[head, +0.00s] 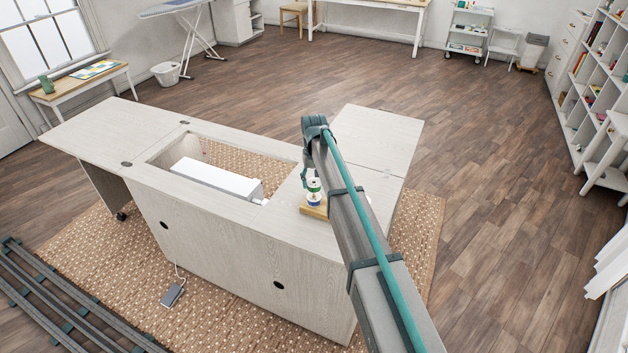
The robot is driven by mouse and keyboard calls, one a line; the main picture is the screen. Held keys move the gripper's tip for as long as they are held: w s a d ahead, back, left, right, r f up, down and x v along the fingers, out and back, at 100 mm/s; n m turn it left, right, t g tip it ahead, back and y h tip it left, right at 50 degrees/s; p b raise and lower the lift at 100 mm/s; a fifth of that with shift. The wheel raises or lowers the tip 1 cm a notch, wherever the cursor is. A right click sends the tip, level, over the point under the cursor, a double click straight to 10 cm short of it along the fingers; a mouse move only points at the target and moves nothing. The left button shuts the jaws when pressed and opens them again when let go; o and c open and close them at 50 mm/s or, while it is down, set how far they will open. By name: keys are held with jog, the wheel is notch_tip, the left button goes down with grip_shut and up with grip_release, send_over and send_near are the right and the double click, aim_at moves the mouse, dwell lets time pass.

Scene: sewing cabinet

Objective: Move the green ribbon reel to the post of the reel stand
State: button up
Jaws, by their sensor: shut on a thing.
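My gripper (308,179) hangs at the end of my arm over the right part of the cabinet top, just above the reel stand. It is shut on the small green ribbon reel (314,191), which shows white with a green band. The reel stand's yellow wooden base (311,211) rests on the cabinet top. A blue-and-white reel (314,202) is low on the stand, directly below the green one. The post is hidden, and I cannot tell whether the green reel is around it or above it. My arm covers the stand's right side.
The pale sewing cabinet (235,222) has an open well to the left, with a white sewing machine (216,178) lowered in it. The cabinet's right leaf (376,136) is clear where it shows. A foot pedal (172,295) lies on the woven rug (125,262).

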jog(key=o, duration=1.1)
notch_tip(320, 180, up, 12)
